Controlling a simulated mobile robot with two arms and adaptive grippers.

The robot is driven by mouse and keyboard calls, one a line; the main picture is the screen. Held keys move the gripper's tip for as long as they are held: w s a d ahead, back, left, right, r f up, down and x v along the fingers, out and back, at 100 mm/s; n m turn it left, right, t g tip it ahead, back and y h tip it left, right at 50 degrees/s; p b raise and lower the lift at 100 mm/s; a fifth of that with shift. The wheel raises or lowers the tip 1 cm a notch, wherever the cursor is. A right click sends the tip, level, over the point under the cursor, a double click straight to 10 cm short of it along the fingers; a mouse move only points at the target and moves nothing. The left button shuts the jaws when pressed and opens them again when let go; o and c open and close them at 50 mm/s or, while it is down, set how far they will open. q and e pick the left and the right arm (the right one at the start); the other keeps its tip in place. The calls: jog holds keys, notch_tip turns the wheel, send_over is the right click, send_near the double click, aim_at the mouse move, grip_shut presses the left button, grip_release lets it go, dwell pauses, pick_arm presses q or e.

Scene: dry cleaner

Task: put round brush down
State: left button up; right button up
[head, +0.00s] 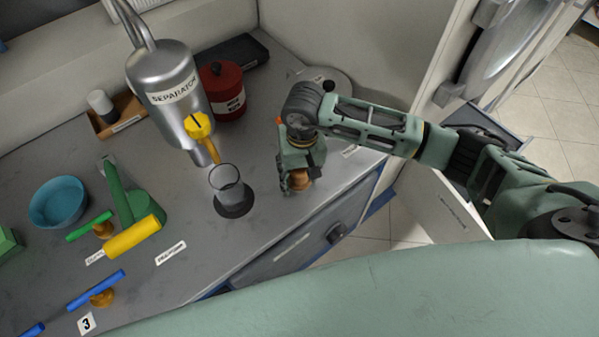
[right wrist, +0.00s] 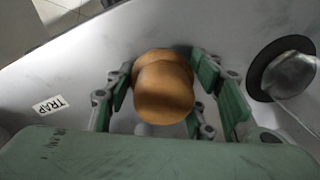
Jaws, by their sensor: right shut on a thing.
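My right gripper (head: 299,172) is shut on the round brush (head: 300,181), a brown wooden rounded piece. The gripper points down over the grey counter, right of the beaker. In the right wrist view the brush (right wrist: 163,88) sits between the green fingers of the gripper (right wrist: 165,95). Its lower side is hidden, and I cannot tell whether it touches the counter. My left gripper is not in view.
A clear beaker (head: 227,183) stands on a dark disc under the steel separator (head: 172,85) with its yellow tap. A red canister (head: 222,92) stands behind. Blue, green and yellow tools and a blue bowl (head: 58,203) are at left. The TRAP label (right wrist: 50,104) lies nearby.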

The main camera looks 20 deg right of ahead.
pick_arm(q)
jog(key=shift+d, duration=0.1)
pick_arm(e)
jog(key=shift+f, duration=0.15)
jog(key=o, duration=1.2)
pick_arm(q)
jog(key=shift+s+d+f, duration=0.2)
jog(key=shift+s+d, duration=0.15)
pick_arm(e)
jog(key=shift+r, duration=0.25)
jog(key=shift+w+r, duration=0.1)
jog(key=shift+r, duration=0.2)
pick_arm(q)
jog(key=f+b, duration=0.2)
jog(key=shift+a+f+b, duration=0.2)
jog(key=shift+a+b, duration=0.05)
jog(key=shift+b, duration=0.1)
pick_arm(e)
jog(key=r, duration=1.1)
jog(key=shift+d+r, duration=0.15)
jog(key=shift+d, duration=0.05)
jog(key=shift+s, duration=0.2)
